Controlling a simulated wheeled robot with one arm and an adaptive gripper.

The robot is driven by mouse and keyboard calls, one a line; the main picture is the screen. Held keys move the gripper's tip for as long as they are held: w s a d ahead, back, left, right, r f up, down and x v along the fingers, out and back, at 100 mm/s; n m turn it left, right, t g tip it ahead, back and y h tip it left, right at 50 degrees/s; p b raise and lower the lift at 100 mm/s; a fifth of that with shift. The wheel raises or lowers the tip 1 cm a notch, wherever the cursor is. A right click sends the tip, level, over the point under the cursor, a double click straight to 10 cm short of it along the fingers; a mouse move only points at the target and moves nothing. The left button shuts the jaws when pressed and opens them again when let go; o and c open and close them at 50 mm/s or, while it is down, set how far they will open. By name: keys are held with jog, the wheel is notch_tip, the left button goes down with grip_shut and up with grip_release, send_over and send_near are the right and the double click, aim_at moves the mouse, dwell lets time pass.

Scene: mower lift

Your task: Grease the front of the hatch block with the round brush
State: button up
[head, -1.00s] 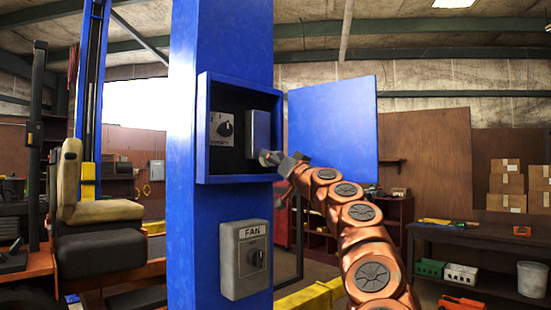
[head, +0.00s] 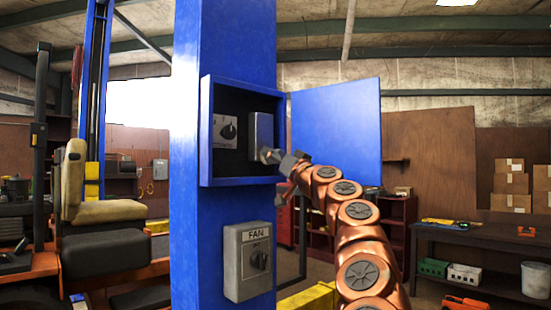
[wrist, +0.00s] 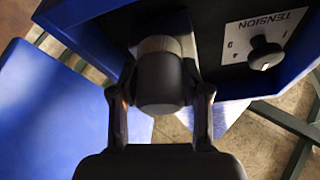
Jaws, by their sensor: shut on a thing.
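The hatch block (head: 261,131) is a grey upright block on the right side inside the open blue box on the pillar. In the wrist view its dark face (wrist: 165,22) lies just beyond the brush. My gripper (head: 282,162) is at the block's lower front, its fingers shut on the round brush (wrist: 160,82). The brush has a dark cylindrical handle and a pale tan bristle ring (wrist: 158,45) that points at the block. The bristles appear at or very near the block's face; I cannot tell whether they touch. The brush partly hides the block.
A dial plate marked TENSION (wrist: 265,40) sits beside the block in the blue box (head: 205,130). The blue door (head: 340,125) stands open to the right. A grey FAN switch box (head: 247,262) is below. A workbench (head: 470,238) stands at the far right.

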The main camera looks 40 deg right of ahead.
jog(key=p, duration=1.1)
send_near(267, 123)
jog(key=shift+w+r, duration=2.85)
jog(key=shift+r, duration=0.75)
jog(key=shift+f, duration=0.15)
jog(key=shift+w+a+f+b, duration=0.1)
jog(key=shift+f+b, duration=2.2)
jog(key=shift+b, duration=0.2)
jog(key=shift+f+b, duration=4.7)
jog(key=shift+b, duration=0.4)
